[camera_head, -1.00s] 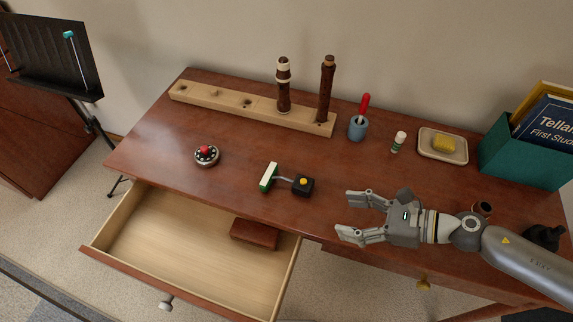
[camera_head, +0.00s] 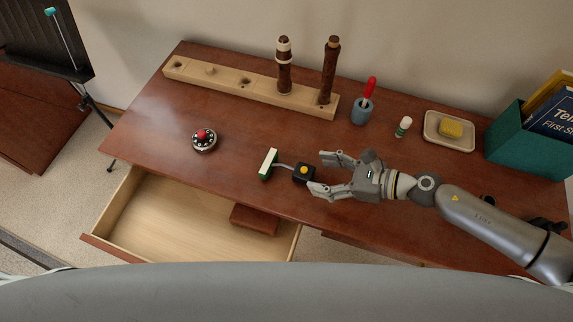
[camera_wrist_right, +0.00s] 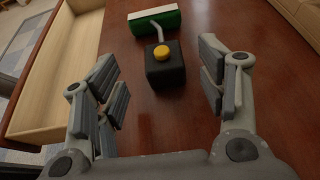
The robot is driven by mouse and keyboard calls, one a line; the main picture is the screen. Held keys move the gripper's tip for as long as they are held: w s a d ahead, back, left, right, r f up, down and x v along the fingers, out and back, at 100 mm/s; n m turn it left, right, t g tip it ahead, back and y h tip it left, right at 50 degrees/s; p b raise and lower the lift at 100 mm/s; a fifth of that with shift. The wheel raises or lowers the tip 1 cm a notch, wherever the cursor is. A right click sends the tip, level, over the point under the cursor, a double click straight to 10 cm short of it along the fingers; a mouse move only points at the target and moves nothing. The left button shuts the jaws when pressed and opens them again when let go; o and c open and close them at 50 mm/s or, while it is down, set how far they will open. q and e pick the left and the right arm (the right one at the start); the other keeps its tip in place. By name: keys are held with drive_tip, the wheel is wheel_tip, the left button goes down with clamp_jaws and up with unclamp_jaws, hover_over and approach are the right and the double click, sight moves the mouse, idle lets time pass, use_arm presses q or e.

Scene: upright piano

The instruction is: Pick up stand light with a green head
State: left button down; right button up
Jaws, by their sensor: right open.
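The stand light has a green and white head (camera_head: 268,164), a short grey bent neck and a black cube base (camera_head: 303,174) with a yellow button on top. It rests on the brown desk near its front edge. My right gripper (camera_head: 314,174) is open, with its fingertips at the right side of the black base. In the right wrist view, the base (camera_wrist_right: 165,72) sits between and just ahead of the open fingers (camera_wrist_right: 165,95), and the green head (camera_wrist_right: 154,20) lies beyond it. My left gripper is not in view.
An open drawer (camera_head: 170,217) holding a brown block (camera_head: 254,219) lies below the desk's front edge. A red-topped round timer (camera_head: 204,140) is left of the light.

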sight(308, 172)
drive_tip(key=p+x, duration=0.1)
drive_tip(key=x, duration=0.2)
drive_tip(key=shift+w+a+f, duration=0.15)
drive_tip(key=shift+f, duration=0.05)
drive_tip(key=shift+w+a+f, duration=0.15)
drive_tip(key=shift+a+f, duration=0.1)
drive_tip(key=shift+a, duration=0.05)
drive_tip(key=shift+c, duration=1)
drive_tip(key=c, duration=0.5)
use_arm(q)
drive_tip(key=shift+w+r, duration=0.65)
use_arm(e)
drive_tip(key=c, duration=0.4)
drive_tip(key=shift+r, duration=0.1)
